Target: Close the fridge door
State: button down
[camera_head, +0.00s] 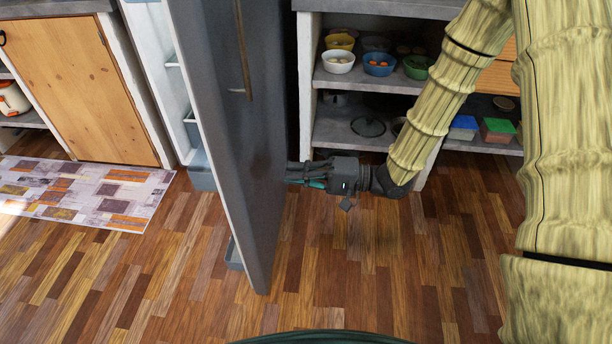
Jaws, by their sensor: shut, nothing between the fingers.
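The fridge door (232,130) stands open, its dark grey outer face toward my arm and its white inner side with door shelves facing left. A long vertical handle (242,55) runs down the upper part of the outer face. My gripper (290,174) is shut and empty, pointing left at the outer face below the handle. Its tips are at or very close to the door; I cannot tell whether they touch. The fridge body is mostly hidden behind the door, with only a pale part of it showing at the upper left.
Open shelves (375,83) with bowls and boxes stand behind my gripper. A wooden cabinet (75,85) is at the left, with a patterned rug (85,192) before it. The wooden floor (330,270) around the door's lower edge is clear.

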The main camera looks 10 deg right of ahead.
aim_at(246, 169)
jog(key=b+x, duration=0.2)
jog(key=x, duration=0.7)
